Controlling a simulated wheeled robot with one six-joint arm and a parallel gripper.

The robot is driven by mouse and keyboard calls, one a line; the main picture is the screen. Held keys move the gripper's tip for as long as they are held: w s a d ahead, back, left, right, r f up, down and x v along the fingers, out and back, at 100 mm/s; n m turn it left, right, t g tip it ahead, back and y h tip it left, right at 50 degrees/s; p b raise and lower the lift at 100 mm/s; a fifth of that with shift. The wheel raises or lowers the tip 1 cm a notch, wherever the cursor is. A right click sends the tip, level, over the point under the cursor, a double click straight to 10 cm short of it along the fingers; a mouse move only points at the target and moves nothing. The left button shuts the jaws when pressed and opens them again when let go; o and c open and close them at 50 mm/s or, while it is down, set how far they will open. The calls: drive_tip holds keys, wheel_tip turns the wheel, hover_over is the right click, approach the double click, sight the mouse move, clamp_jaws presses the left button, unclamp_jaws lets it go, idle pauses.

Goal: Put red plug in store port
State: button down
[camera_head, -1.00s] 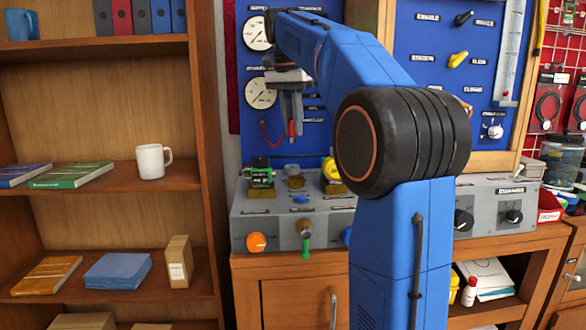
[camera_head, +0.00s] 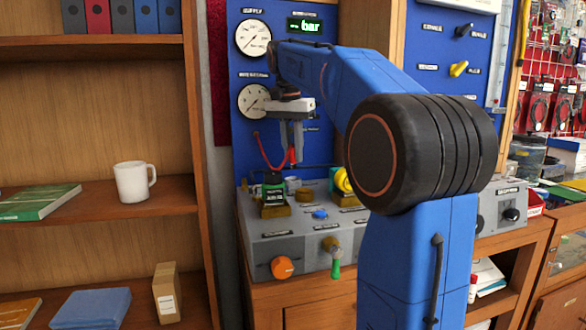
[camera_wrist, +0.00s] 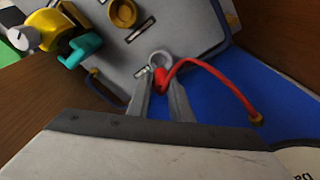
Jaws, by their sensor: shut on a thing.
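The red plug (camera_head: 292,157) is held between the fingers of my gripper (camera_head: 292,150), above the back of the grey bench box (camera_head: 285,245). Its red hose (camera_head: 267,155) runs to the blue panel. In the wrist view, the red plug (camera_wrist: 162,80) sits between the fingertips (camera_wrist: 160,88), and the hose (camera_wrist: 225,82) curves right to a brass fitting (camera_wrist: 256,119). A grey ring (camera_wrist: 160,57) shows just beyond the plug; I cannot tell whether they touch. Labels are too small to read, so I cannot tell which fitting is the store port.
A green and black fitting (camera_head: 273,190) stands on the box at left, a yellow round part (camera_head: 343,180) at right. An orange knob (camera_head: 282,267) and green-tipped lever (camera_head: 335,262) project at the front. A wooden shelf with a white mug (camera_head: 133,182) is left.

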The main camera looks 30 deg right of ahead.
sight(293, 162)
drive_tip(key=shift+f, duration=2.25)
drive_tip(key=c, duration=1.6)
unclamp_jaws()
drive_tip(key=shift+f, duration=0.1)
drive_tip(key=r, duration=0.4)
drive_tip(key=a+r, duration=0.1)
drive_tip(key=r, duration=0.3)
drive_tip(key=s+r, duration=0.1)
drive_tip(key=r, duration=0.3)
drive_tip(key=shift+a+r, duration=0.1)
drive_tip(key=shift+a, duration=0.2)
